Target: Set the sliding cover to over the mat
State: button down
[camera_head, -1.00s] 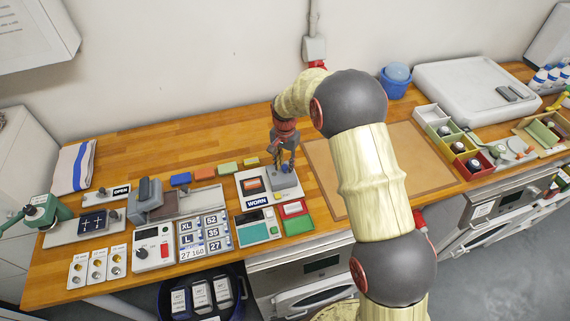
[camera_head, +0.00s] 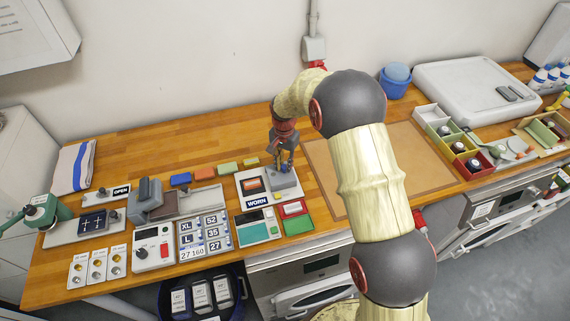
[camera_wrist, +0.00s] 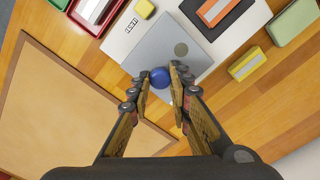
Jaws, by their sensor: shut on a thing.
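The sliding cover is a grey plate (camera_head: 285,180) with a blue knob, lying on a white base (camera_head: 246,175) with a WORN label. In the wrist view the plate (camera_wrist: 160,48) has a round grey spot, and the blue knob (camera_wrist: 160,77) sits at its near edge. My gripper (camera_head: 284,164) is over the plate; in the wrist view its fingers (camera_wrist: 160,88) are closed around the knob. A dark-framed orange panel (camera_head: 252,184), perhaps the mat, lies uncovered on the same base, left of the plate in the head view.
A large tan mat (camera_head: 324,172) lies right of the base. Coloured blocks, including a yellow one (camera_head: 251,162), lie behind and left. My arm hides part of the counter.

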jog(key=a, duration=0.3)
jog(key=s+a, duration=0.1)
jog(key=a, duration=0.3)
jog(key=s+a, duration=0.1)
jog(key=a, duration=0.3)
jog(key=shift+s+a+r, duration=0.1)
jog(key=shift+a, duration=0.1)
jog(key=c, duration=1.7)
grip_release()
jog(key=shift+a, duration=0.2)
jog(key=shift+o, duration=0.4)
jog(key=shift+d, duration=0.1)
jog(key=shift+r, duration=0.15)
notch_tip(320, 180, up, 12)
jog(key=shift+f, duration=0.25)
jog(key=shift+n, duration=0.3)
